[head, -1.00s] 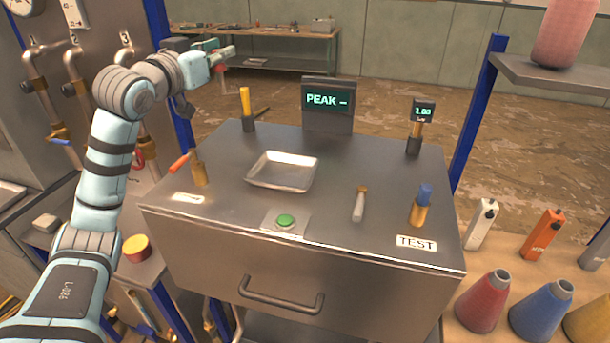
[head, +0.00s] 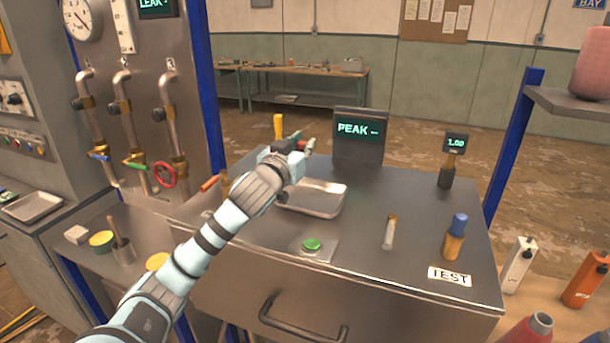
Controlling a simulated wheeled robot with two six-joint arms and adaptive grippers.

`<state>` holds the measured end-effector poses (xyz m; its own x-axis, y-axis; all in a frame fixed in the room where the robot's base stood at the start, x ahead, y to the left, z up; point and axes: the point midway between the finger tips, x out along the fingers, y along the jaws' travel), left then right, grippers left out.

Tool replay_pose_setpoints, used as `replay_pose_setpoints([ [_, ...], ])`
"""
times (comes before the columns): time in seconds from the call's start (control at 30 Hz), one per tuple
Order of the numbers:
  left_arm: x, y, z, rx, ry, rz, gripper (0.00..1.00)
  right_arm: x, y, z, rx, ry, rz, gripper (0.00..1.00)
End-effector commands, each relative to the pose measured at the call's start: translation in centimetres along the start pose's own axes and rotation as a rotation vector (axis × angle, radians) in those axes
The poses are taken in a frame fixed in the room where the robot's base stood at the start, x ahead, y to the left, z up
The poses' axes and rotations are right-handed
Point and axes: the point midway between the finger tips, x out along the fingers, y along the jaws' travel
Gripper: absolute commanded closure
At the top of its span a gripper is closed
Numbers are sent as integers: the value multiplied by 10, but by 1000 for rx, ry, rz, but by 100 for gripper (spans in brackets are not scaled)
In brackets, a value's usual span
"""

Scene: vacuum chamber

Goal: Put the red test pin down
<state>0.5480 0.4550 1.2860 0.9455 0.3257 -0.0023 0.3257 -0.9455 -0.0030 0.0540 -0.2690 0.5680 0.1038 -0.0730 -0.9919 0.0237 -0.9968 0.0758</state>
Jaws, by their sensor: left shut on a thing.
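My left gripper (head: 300,146) is over the back left of the metal bench top (head: 365,205), behind the tray in the picture. It is shut on the red test pin (head: 301,145), of which only a small red bit shows between the fingers. The rest of the pin is hidden by the gripper and wrist. The shallow metal tray (head: 325,208) looks empty, and its left part is covered by my wrist. A blue-topped brass pin (head: 456,235) stands upright by the TEST label (head: 449,275). My right gripper is not in view.
A yellow post (head: 278,125) stands behind my gripper. An orange-red handle (head: 208,183) sticks out at the bench's left. A PEAK display (head: 358,140) and a 1.00 gauge (head: 455,145) stand at the back. A green button (head: 312,245) and a small pale-bodied tool (head: 388,232) are in front.

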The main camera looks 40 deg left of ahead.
Motion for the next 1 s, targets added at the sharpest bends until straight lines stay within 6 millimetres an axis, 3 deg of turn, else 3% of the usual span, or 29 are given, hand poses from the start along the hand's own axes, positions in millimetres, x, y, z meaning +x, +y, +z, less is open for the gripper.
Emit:
replay_pose_setpoints([
  [0.33, -1, -2, 55, 1, -1, -3, 100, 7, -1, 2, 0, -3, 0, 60],
  [0.67, -1, -2, 58, 0, 1, -3, 100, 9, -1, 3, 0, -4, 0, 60],
  [0.7, -1, -2, 58, 0, 1, -3, 78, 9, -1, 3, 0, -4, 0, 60],
  [0.8, -1, -2, 58, 0, 1, -3, 62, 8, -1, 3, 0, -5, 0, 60],
  [1.0, 0, -2, 58, 0, 1, -3, 61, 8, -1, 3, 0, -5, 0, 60],
])
